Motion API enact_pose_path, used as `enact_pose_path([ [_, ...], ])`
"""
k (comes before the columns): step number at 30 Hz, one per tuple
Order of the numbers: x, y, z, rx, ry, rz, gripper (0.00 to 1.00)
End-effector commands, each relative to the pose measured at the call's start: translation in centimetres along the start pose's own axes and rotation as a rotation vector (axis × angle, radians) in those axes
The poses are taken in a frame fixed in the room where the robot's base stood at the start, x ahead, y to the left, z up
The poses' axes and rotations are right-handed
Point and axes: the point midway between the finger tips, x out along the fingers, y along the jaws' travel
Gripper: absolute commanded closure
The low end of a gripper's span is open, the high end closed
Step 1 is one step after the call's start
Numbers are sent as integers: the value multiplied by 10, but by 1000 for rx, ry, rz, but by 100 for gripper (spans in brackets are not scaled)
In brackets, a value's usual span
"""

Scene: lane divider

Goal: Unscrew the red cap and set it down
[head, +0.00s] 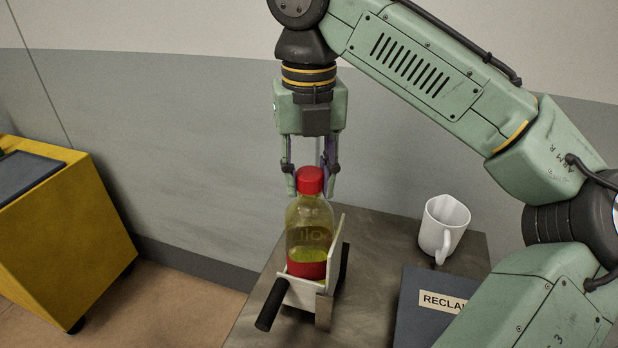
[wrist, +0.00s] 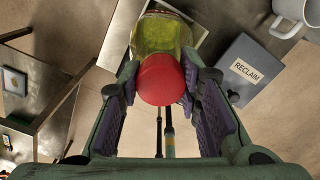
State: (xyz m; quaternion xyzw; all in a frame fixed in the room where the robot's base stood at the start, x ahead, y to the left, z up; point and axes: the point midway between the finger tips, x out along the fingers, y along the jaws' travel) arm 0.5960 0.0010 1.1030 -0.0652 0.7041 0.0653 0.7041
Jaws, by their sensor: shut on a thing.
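The red cap (head: 310,181) sits at the top of a clear bottle (head: 310,222) with yellow-green liquid and a red band near its base. The bottle stands upright in a pale holder (head: 297,294) with dark handles. My gripper (head: 310,188) points down from above, with its two fingers on either side of the cap, shut on it. In the wrist view the cap (wrist: 161,79) lies between the purple-lined finger pads, with the bottle (wrist: 163,34) behind it. The cap is at the bottle's mouth; I cannot tell how far its thread is turned.
The holder stands on a grey-brown table (head: 370,235). A white mug (head: 443,226) stands to the right, and a dark blue box labelled RECLAIM (head: 418,318) is in front of it. A yellow cabinet (head: 60,235) stands apart at the left. Some bare table lies between holder and mug.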

Motion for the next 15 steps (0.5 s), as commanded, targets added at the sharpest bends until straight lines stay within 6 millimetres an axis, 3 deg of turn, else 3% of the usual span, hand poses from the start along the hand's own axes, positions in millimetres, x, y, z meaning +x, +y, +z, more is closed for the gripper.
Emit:
enact_pose_path([
  [15, -1, 0, 0, -149, -1, 0, 96],
])
